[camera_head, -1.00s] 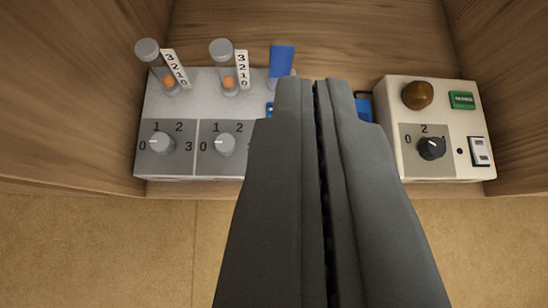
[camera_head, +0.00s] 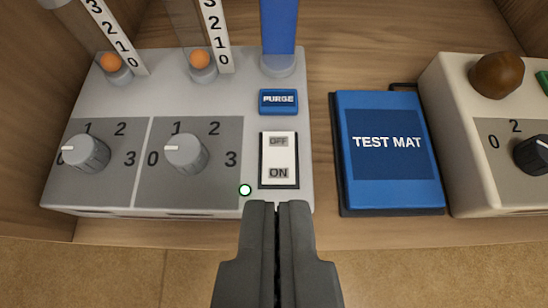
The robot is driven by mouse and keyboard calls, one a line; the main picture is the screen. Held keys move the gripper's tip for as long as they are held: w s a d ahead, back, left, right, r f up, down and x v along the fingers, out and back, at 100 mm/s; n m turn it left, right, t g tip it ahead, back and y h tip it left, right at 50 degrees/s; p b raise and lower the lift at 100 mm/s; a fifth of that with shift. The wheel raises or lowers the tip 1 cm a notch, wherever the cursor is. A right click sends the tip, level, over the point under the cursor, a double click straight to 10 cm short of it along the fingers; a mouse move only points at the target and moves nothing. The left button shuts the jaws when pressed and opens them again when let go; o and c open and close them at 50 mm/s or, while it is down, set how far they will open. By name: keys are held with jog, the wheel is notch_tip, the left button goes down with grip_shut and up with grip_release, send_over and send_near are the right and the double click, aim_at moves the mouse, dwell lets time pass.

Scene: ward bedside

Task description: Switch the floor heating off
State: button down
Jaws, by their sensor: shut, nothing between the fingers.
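No label naming floor heating shows. A white rocker switch (camera_head: 278,160) marked OFF at the top and ON at the bottom sits on the front right of a grey panel (camera_head: 205,105). I cannot tell which half is pressed in. A small round lamp (camera_head: 245,190) with a green rim and pale centre, seemingly lit, is at its lower left. My gripper (camera_head: 277,207) is shut and empty, its tips just below the ON half in the picture. Whether they touch the panel is unclear. A second, beige box (camera_head: 455,125) is cut off at the right edge.
The grey panel also bears a left dial (camera_head: 86,153), a right dial (camera_head: 185,153), both pointing to 0, two float tubes and a blue PURGE button (camera_head: 278,101). A blue TEST MAT (camera_head: 388,190) lies between the boxes. The beige box has a brown knob (camera_head: 497,75) and a black dial.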

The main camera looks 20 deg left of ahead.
jog(key=shift+w, duration=0.1)
send_over(276, 133)
jog(key=s+d, duration=0.1)
jog(key=s, duration=0.2)
notch_tip(276, 133, down, 6)
jog(key=shift+s+f, duration=0.1)
jog(key=shift+f, duration=0.15)
notch_tip(276, 133, down, 2)
jog(key=shift+f, duration=0.8)
jog(key=shift+w+f, duration=0.15)
jog(key=shift+w, duration=0.05)
jog(key=shift+w+a, duration=0.1)
jog(key=shift+w+a+r, duration=0.2)
jog(key=shift+w, duration=0.45)
